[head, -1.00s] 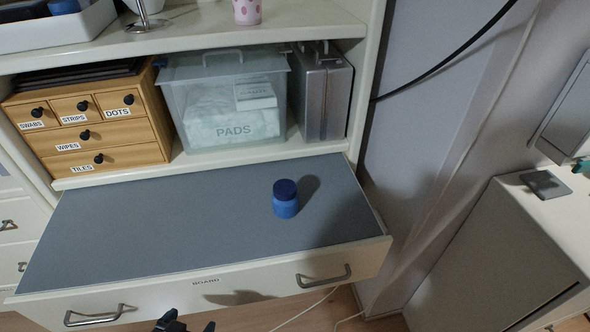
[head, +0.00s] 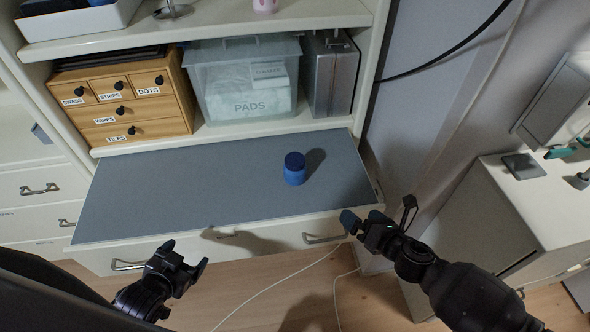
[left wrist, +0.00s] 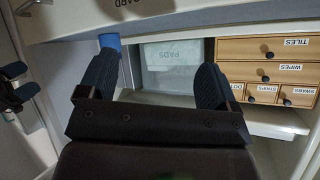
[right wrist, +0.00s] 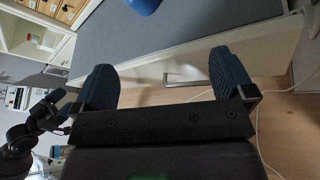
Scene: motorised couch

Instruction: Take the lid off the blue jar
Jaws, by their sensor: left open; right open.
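The blue jar (head: 294,174) stands upright on the grey-topped pull-out board (head: 190,190), right of its middle. Its darker blue lid (head: 295,159) is on top. Part of the jar shows at the top edge of the right wrist view (right wrist: 144,5), and a blue piece shows in the left wrist view (left wrist: 109,41). My left gripper (head: 186,256) is open and empty in front of the board's front edge, to the left of the jar. My right gripper (head: 364,220) is open and empty near the board's front right corner, to the right of the jar and nearer me.
Behind the board, a shelf holds a wooden drawer box (head: 125,105), a clear PADS bin (head: 245,80) and a grey metal case (head: 331,75). The board around the jar is clear. A white cabinet (head: 540,205) stands at the right. Thin cables lie on the floor.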

